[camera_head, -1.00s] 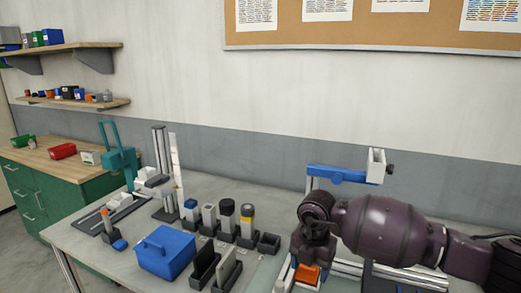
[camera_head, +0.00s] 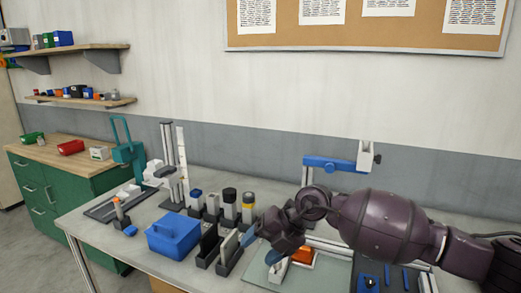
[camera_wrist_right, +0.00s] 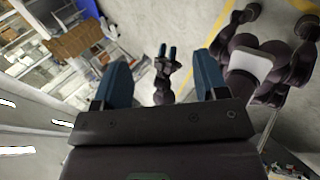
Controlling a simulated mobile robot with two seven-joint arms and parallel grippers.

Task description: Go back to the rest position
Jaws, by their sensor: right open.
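My right gripper (camera_head: 260,248) is open and empty, its blue fingers hanging over the front of the bench beside the grey double slot holder. In the right wrist view its two blue fingers (camera_wrist_right: 162,82) stand wide apart with nothing between them. A second gripper, my left one (camera_wrist_right: 167,52), shows small in the right wrist view with its two dark fingers apart and nothing seen between them. The left arm does not show in the head view.
A grey bench (camera_head: 110,246) carries a blue box (camera_head: 172,236), slot holders (camera_head: 219,250), several capped bottles (camera_head: 229,205), an orange block (camera_head: 303,256) and a blue-armed stand (camera_head: 335,164). A green cabinet (camera_head: 55,190) stands at left.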

